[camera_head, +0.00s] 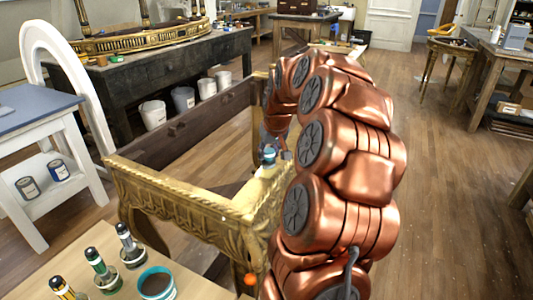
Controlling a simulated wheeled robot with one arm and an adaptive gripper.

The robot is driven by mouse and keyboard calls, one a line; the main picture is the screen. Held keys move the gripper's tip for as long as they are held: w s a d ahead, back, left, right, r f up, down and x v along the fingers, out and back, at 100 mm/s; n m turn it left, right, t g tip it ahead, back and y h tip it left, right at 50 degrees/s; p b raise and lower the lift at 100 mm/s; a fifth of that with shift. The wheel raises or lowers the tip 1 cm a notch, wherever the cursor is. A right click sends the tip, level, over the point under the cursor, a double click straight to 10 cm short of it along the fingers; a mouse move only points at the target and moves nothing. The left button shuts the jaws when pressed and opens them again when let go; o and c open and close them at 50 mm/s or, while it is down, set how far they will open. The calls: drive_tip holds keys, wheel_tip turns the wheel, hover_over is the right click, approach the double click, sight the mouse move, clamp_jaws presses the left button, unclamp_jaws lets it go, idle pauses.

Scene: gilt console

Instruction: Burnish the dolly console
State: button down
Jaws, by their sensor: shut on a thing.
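The console (185,205) is a gilt frame with carved gold fronts, a dark wooden back rail and an open middle. It stands in the centre left of the head view. My gripper (274,148) is at the console's right side, partly hidden behind my copper arm. It is shut on a small blue-banded tool (268,154), held upright at the gold right-hand rail. The tool's lower end is very close to the rail; I cannot tell whether it touches. My arm hides part of the console's right side.
A dark workbench (140,65) stands behind, white buckets (183,98) beneath.

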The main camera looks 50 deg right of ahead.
drive_tip(key=shift+w+d, duration=0.1)
drive_tip(key=shift+d, duration=0.15)
drive_tip(key=shift+f+b, duration=0.2)
drive_tip(key=shift+b, duration=0.1)
drive_tip(key=shift+a+r, duration=0.1)
drive_tip(key=shift+s+a, duration=0.25)
drive_tip(key=shift+a, duration=0.6)
drive_tip(key=shift+s+a+b, duration=0.35)
drive_tip(key=shift+a, duration=0.6)
drive_tip(key=shift+s+a+b, duration=0.3)
drive_tip(key=shift+a, duration=0.6)
wheel_tip(320, 180, up, 8)
drive_tip(key=p, duration=0.2)
drive_tip(key=shift+r+p, duration=0.1)
drive_tip(key=shift+p, duration=0.2)
